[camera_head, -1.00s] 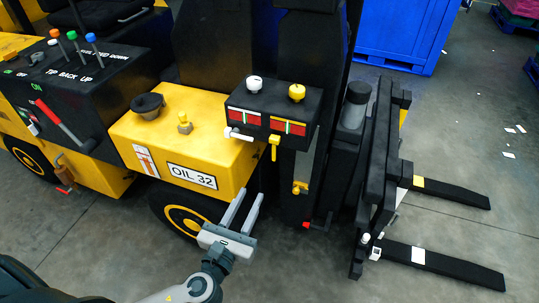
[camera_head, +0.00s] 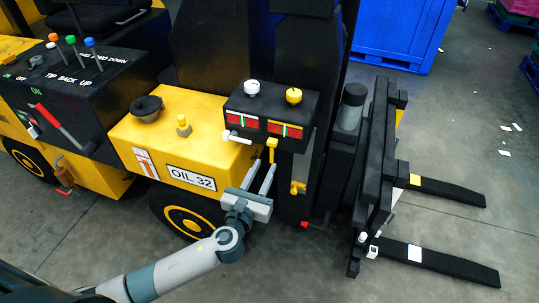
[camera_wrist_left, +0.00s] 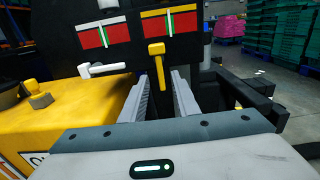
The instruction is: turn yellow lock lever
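The yellow lock lever (camera_head: 271,145) hangs down from the front of the black control box (camera_head: 253,112), under its right red gauge. In the left wrist view the yellow lever (camera_wrist_left: 157,66) hangs nearly upright, between and just beyond the two fingers. My left gripper (camera_head: 258,178) is open, with its fingers pointing up toward the lever from below. In the left wrist view the fingers of my left gripper (camera_wrist_left: 162,88) stand apart with nothing gripped; I cannot tell whether either touches the lever. My right gripper is not in view.
A white lever (camera_head: 238,138) is left of the yellow one. The yellow oil tank (camera_head: 165,140) is close at left. Another yellow valve (camera_head: 298,187) sits lower right on the mast. Black forks (camera_head: 440,265) extend right; a blue crate (camera_head: 397,35) stands behind.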

